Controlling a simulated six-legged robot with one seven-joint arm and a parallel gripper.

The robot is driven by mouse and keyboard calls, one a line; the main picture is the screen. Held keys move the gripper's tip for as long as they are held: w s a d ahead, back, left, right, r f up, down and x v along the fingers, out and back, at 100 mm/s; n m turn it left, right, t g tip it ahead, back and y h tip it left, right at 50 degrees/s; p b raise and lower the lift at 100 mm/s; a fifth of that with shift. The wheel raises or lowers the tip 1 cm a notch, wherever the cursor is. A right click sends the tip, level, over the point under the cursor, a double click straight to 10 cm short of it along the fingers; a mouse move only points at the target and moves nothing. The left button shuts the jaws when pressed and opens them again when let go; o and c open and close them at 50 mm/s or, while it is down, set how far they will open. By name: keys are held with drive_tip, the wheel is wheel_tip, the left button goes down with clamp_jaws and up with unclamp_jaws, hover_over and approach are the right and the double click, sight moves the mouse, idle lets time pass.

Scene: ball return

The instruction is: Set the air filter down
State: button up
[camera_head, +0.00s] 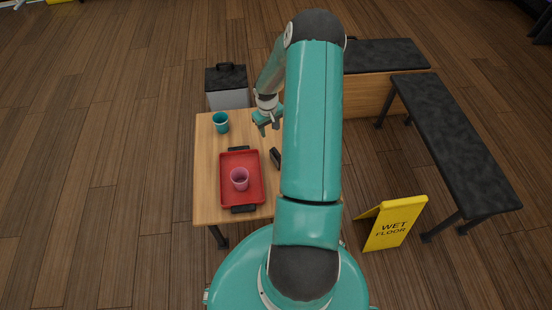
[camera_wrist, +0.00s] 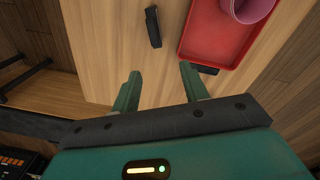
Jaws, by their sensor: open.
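My gripper (camera_head: 268,127) is over the far part of the wooden table. In the wrist view my gripper (camera_wrist: 160,72) has its two green fingers apart, with only bare tabletop between them. I see nothing that I can surely name as the air filter. A small dark object (camera_head: 275,158) lies on the table right of the red tray, partly beside my arm. It also shows in the wrist view as a black, narrow piece (camera_wrist: 153,27) beyond the fingertips, apart from them. My arm hides the right part of the table.
A red tray (camera_head: 228,190) with black handles holds a pink cup (camera_head: 240,179). A teal cup (camera_head: 221,122) stands at the table's far left. A black-topped grey box (camera_head: 226,88) is behind the table (camera_head: 205,160). Dark-topped benches (camera_head: 450,130) and a yellow wet-floor sign (camera_head: 394,224) are at right.

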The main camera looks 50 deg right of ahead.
hover_over(276, 150)
drive_tip(key=shift+m+y, duration=0.3)
wheel_tip(276, 150, down, 6)
drive_tip(key=shift+a+r, duration=0.1)
wheel_tip(276, 150, down, 8)
drive_tip(key=shift+f, duration=0.2)
drive_tip(key=shift+s+a+f, duration=0.1)
drive_tip(key=shift+s+f, duration=0.05)
drive_tip(key=shift+f, duration=1.15)
drive_tip(key=shift+s+a+f, duration=0.1)
drive_tip(key=shift+f, duration=1.2)
clamp_jaws()
